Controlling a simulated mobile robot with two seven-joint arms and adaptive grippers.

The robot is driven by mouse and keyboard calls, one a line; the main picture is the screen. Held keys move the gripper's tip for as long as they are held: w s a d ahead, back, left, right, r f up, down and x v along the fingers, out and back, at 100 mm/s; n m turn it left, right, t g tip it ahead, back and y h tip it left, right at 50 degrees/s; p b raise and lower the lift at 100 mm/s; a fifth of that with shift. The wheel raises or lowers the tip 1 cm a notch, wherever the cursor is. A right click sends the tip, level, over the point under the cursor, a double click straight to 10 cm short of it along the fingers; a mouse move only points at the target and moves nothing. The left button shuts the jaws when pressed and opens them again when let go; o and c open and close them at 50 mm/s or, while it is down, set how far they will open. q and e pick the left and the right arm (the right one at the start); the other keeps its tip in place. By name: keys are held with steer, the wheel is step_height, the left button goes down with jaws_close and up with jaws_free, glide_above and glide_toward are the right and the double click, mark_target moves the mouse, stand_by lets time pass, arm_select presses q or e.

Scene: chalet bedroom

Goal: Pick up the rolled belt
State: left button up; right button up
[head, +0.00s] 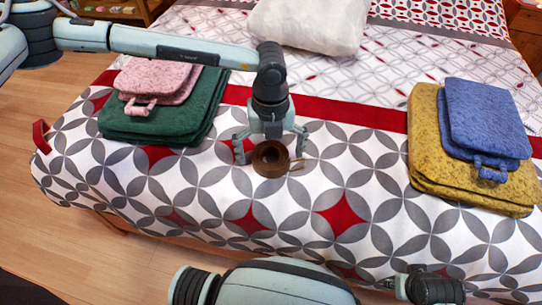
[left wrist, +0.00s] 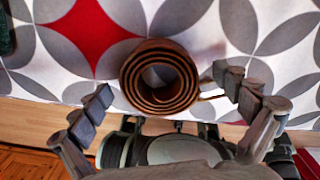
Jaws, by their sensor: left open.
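The rolled belt (head: 268,166) is a brown coil lying on the patterned bedspread, near the front edge of the bed. A small metal-coloured piece sticks out at its right side. My left gripper (head: 270,146) points down over the belt, with its fingers open on either side. In the left wrist view the belt (left wrist: 138,82) shows as a spiral seen from above, between the open fingertips (left wrist: 164,88). The right fingertip is close to the belt's edge; the left one is a little farther away. I cannot tell the exact height of the fingers above the bed.
Green (head: 165,128) and pink (head: 150,82) folded items lie stacked on the left of the bed. Yellow (head: 432,165) and blue (head: 485,115) ones lie on the right. A white pillow (head: 310,22) is at the back. The bedspread (head: 345,170) between the stacks is mostly clear.

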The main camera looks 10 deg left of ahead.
arm_select(q)
steer(key=c, duration=1.4)
steer(key=shift+o, duration=0.2)
steer(key=shift+r, duration=0.1)
